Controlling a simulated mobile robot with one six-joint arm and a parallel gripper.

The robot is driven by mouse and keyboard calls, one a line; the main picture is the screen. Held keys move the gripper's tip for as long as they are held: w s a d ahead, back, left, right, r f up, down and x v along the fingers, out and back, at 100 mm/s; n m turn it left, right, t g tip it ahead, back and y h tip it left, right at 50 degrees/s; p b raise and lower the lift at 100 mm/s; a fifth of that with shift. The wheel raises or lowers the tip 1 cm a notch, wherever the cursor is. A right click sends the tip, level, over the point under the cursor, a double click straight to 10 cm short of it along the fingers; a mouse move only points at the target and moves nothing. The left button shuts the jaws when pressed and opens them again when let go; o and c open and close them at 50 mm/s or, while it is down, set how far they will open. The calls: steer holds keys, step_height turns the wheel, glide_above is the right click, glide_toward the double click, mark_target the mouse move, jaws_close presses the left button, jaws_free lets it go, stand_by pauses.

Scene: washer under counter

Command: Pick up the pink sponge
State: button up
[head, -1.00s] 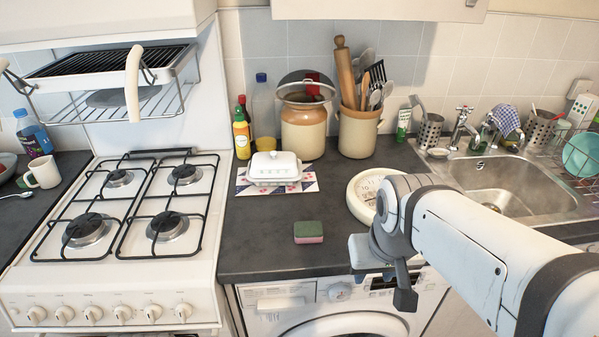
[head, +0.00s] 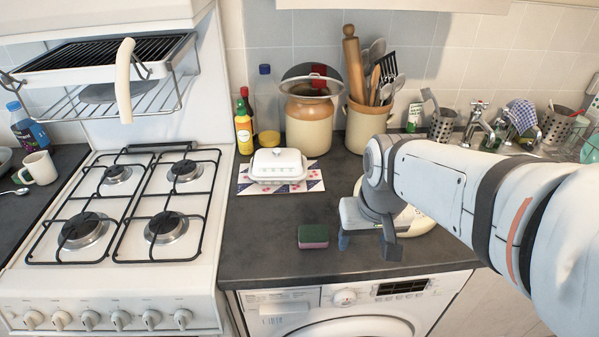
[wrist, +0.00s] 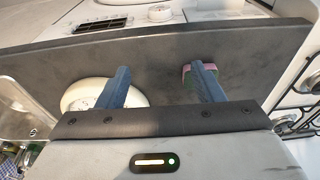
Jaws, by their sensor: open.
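The pink sponge (head: 313,242) lies flat near the counter's front edge, with a dark green upper layer and a pink lower layer. My gripper (head: 367,245) is open and empty, just right of the sponge in the head view. In the wrist view my gripper (wrist: 160,68) shows two blue-grey fingers spread apart. There the sponge (wrist: 187,80) is partly hidden behind the right finger. It is not between the fingers in that view, and I cannot tell whether they touch.
A white butter dish (head: 278,165) stands behind the sponge. A gas stove (head: 120,270) is left, a washer (head: 290,320) below. Counter left of the sponge is clear.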

mark_target(313, 232)
steer(key=o, duration=0.3)
steer(key=w+a+g+p, duration=0.1)
steer(key=w+a, duration=0.1)
steer(key=w, duration=0.3)
steer(key=shift+w+a, duration=0.25)
steer(key=shift+a, duration=0.15)
steer(key=shift+o, duration=1.4)
steer(key=shift+g, duration=0.6)
steer(key=w+a, duration=0.1)
steer(key=w+a+f+p, duration=0.1)
steer(key=w+a, duration=0.1)
steer(key=w+a+f, duration=0.1)
steer(key=w, duration=0.1)
steer(key=shift+w+a+f+p, duration=0.1)
steer(key=shift+w+a+p, duration=0.15)
steer(key=shift+p, duration=0.15)
steer(key=shift+w+a+f, duration=0.1)
steer(key=shift+a+f, duration=0.05)
steer(key=shift+f, duration=0.1)
steer(key=shift+w+a+f+p, duration=0.1)
steer(key=shift+f+p, duration=0.15)
steer(key=shift+f, duration=1.65)
steer(key=shift+w+a+f+p, duration=0.1)
steer(key=shift+f+p, duration=0.15)
steer(key=shift+f, duration=1.6)
